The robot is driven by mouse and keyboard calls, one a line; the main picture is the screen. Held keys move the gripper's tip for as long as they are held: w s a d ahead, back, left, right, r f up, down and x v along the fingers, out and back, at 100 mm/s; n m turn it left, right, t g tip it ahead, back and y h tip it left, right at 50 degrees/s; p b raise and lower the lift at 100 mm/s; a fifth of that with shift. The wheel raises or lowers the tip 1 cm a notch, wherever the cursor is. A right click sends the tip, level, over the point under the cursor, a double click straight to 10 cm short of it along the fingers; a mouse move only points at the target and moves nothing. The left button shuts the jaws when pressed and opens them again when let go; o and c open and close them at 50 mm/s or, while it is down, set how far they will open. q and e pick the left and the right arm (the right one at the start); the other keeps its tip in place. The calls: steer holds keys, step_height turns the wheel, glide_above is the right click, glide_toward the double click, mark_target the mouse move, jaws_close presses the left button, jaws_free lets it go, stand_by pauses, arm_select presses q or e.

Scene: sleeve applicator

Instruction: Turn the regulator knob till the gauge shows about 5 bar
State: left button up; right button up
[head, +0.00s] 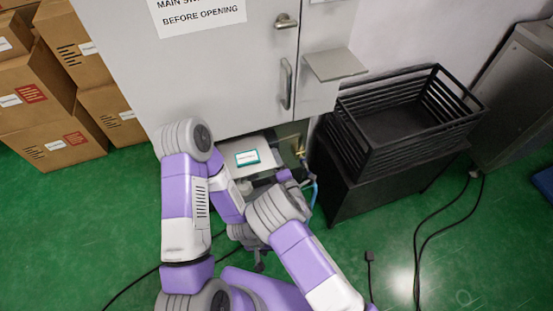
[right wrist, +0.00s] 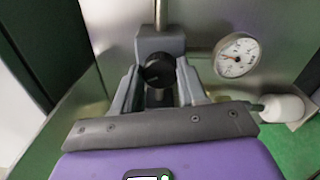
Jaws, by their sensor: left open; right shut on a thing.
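The black regulator knob (right wrist: 158,72) shows in the right wrist view, below a grey block with a metal pipe. My right gripper (right wrist: 157,78) is shut on the knob, one grey finger on each side. The round white gauge (right wrist: 237,57) is to the right of the knob; its dark needle and small red mark show, but the scale is too small to read surely. In the head view, my right gripper (head: 286,176) is by the cabinet's lower front, and my arm hides the knob and gauge. My left gripper (head: 259,264) is lower, open and away from the regulator.
A black slatted crate (head: 395,115) sits on a dark stand at right. Cardboard boxes (head: 45,100) are stacked at left. Black cables (head: 418,240) lie on the green floor.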

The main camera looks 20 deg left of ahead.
steer(key=shift+d, duration=0.1)
steer(key=o, duration=1.1)
steer(key=shift+c, duration=0.2)
steer(key=p+v, duration=0.2)
steer(key=v, duration=0.5)
steer(key=shift+s+d, duration=0.15)
steer(key=shift+s, duration=0.1)
